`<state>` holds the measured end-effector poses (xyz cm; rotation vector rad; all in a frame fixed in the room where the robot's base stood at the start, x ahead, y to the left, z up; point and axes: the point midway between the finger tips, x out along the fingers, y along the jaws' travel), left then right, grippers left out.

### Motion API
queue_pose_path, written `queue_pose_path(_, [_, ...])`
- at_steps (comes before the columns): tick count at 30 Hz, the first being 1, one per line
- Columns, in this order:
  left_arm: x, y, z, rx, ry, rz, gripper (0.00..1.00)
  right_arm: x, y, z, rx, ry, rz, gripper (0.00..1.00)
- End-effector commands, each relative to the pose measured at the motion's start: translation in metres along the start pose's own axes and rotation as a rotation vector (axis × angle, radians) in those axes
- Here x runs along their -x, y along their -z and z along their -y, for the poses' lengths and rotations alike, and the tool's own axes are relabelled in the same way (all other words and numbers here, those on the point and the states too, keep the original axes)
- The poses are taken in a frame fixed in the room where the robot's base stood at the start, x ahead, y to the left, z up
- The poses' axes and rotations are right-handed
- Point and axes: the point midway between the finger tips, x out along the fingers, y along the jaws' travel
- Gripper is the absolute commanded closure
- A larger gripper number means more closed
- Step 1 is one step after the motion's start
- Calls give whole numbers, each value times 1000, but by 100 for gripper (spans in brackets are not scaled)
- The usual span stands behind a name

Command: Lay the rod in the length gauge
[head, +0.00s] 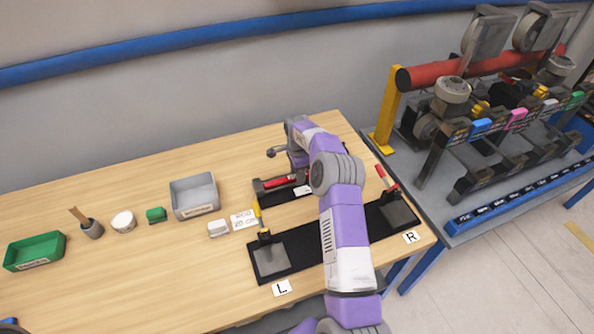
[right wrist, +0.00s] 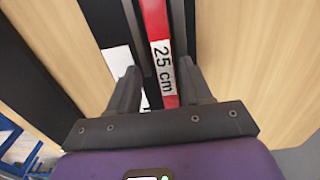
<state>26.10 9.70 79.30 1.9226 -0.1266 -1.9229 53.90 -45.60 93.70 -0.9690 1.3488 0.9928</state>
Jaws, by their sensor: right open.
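The red rod (right wrist: 152,18), with a white "25 cm" label, lies between two dark rails in the right wrist view. In the head view its red length (head: 280,183) shows on a black base behind the long black board; this dark-railed holder (head: 258,188) looks like the length gauge. My right gripper (right wrist: 160,88) is open, one finger on each side of the rod and rails, with gaps visible. In the head view my right arm hides part of the holder and the rod's right end. Whether the rod is fully seated, I cannot tell. My left gripper is not in view.
A long black board (head: 302,245), marked L and R, carries a yellow-handled clamp (head: 262,232) and a red-handled clamp (head: 388,183). The table's front left is clear.

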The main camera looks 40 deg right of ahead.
Motion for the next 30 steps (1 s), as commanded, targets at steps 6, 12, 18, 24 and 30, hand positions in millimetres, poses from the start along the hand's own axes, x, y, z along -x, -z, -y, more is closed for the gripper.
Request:
queue_pose_path(6, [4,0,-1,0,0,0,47,52,0,3,1,14,-2,52])
queue_pose_path(12, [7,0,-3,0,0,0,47,96,0,2,0,17,-3,52])
queue_pose_path(18, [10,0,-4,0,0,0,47,121,0,2,1,17,-2,52])
queue_pose_path(24, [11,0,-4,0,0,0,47,127,0,2,0,16,-2,52])
queue_pose_path(30, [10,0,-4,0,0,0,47,127,0,2,0,16,-2,52])
